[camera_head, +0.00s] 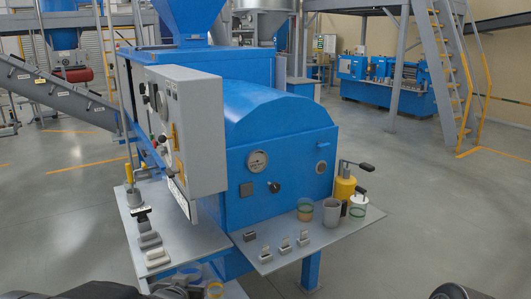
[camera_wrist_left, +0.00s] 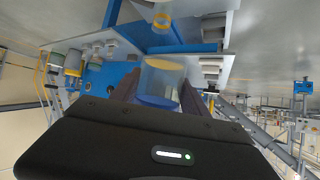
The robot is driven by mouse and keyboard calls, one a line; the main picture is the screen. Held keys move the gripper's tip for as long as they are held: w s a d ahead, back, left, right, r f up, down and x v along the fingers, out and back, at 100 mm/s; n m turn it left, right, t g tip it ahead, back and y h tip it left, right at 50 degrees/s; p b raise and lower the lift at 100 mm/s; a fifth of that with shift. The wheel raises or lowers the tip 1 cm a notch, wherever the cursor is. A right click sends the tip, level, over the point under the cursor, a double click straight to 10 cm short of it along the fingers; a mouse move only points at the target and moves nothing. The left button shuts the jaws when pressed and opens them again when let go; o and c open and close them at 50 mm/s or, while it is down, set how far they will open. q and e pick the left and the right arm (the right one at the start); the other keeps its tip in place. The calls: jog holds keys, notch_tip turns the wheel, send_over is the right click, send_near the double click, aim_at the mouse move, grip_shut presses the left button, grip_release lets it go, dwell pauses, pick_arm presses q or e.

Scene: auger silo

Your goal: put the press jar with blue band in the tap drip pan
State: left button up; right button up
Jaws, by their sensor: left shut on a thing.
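The press jar with blue band (camera_wrist_left: 160,75) is clear and slightly yellowish, with blue at its end nearest the wrist camera. My left gripper (camera_wrist_left: 158,92) is shut on it, with a dark finger on each side. In the head view my left gripper (camera_head: 180,288) is at the bottom edge, and the jar (camera_head: 188,272) shows there only in part, near the front of the machine's left shelf. I cannot tell which thing is the tap drip pan. My right gripper's fingers are out of view.
A grey control box (camera_head: 200,125) overhangs the left shelf (camera_head: 190,235).

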pick_arm(q)
jog(key=shift+r, duration=0.1)
jog(key=shift+s+r, duration=0.15)
jog(key=shift+s, duration=0.2)
jog(key=s, duration=0.1)
jog(key=s+r, duration=0.1)
jog(key=s, duration=0.3)
jog(key=shift+s+r, duration=0.25)
